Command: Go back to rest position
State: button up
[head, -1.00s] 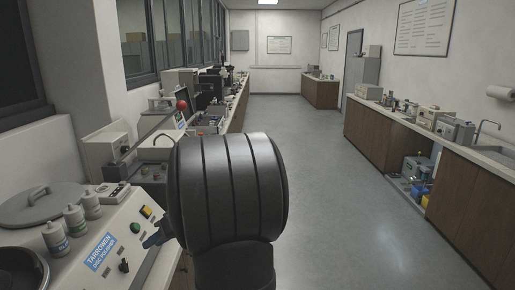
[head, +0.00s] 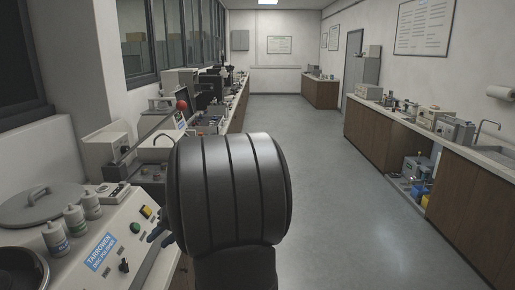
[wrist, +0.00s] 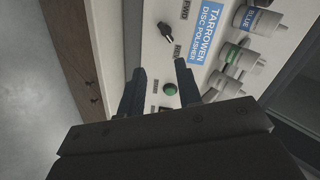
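My gripper (wrist: 158,68) is open and empty. Its two dark fingers stand apart in the wrist view, with the sloped front panel of the disc polisher (wrist: 150,40) behind them. A green button (wrist: 170,89) shows between the fingers. In the head view, the blue-grey fingertips (head: 159,237) show past the left side of my large dark arm link, beside the right edge of the polisher panel (head: 128,222). The rest of the gripper is hidden behind that link.
Several bottles (head: 76,220) and a round lid (head: 42,204) stand behind the polisher panel. A machine with a red ball (head: 182,105) is farther along the left bench. The floor (head: 340,205) to the right is clear, up to the right-hand cabinets (head: 400,150).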

jog(key=shift+a+f+m+h, duration=0.15)
jog(key=shift+a+f+m, duration=0.35)
jog(key=shift+m, duration=0.6)
jog(key=shift+a+f+m+h, duration=0.15)
jog(key=shift+a+f+m, duration=0.3)
jog(key=shift+m, duration=0.65)
jog(key=shift+r, duration=0.1)
dwell(0.9)
